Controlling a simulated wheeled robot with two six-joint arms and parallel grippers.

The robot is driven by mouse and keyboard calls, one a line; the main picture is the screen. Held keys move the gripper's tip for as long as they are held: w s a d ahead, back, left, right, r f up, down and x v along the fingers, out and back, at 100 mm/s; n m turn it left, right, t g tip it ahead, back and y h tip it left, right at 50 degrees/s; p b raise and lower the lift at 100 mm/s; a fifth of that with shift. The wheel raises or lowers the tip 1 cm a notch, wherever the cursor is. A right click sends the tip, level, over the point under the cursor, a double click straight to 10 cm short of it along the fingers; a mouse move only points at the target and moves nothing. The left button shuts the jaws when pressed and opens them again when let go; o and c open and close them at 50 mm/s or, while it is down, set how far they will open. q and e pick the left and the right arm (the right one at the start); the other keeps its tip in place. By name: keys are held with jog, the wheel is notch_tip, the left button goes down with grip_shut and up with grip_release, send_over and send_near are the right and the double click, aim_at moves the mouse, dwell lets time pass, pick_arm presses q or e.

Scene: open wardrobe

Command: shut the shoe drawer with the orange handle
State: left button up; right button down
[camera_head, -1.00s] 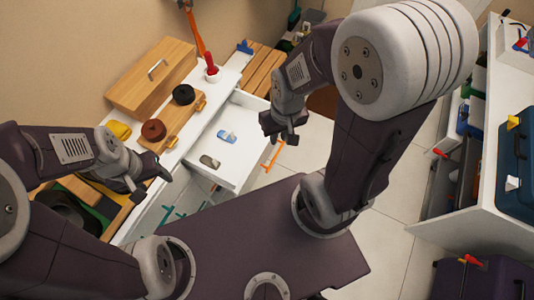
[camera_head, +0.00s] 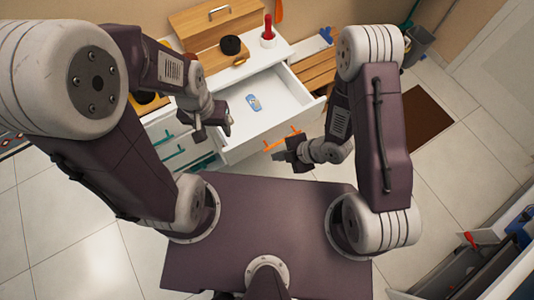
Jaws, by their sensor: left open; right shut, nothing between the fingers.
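The white shoe drawer (camera_head: 235,150) is pulled out of the white cabinet, with its orange handle (camera_head: 283,141) on the front. A blue shoe (camera_head: 254,102) lies inside. My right gripper (camera_head: 280,157) is shut and empty, just in front of the drawer face, close below the orange handle. I cannot tell whether it touches. My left gripper (camera_head: 213,131) is open and empty, over the left end of the drawer, and hides part of it.
Teal handles (camera_head: 172,153) mark other drawers to the left. A wooden bench (camera_head: 312,72) stands to the right.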

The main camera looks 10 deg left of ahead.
pick_arm(q)
jog(key=a+f, duration=0.1)
jog(key=a, duration=0.1)
pick_arm(e)
jog(key=a, duration=0.2)
pick_arm(q)
jog(key=b, duration=1.3)
send_over(224, 152)
notch_tip(224, 152, down, 12)
jog(key=f, duration=0.1)
pick_arm(e)
send_near(248, 151)
jog(key=s+x, duration=0.1)
jog(key=x, duration=0.4)
pick_arm(q)
jog(key=shift+s+a+r, duration=0.1)
jog(key=shift+s+r, duration=0.25)
jog(key=shift+s, duration=0.05)
pick_arm(e)
jog(key=shift+w+f, duration=0.1)
jog(key=shift+w, duration=0.3)
pick_arm(q)
jog(key=shift+r, duration=0.1)
pick_arm(e)
jog(key=shift+w, duration=0.1)
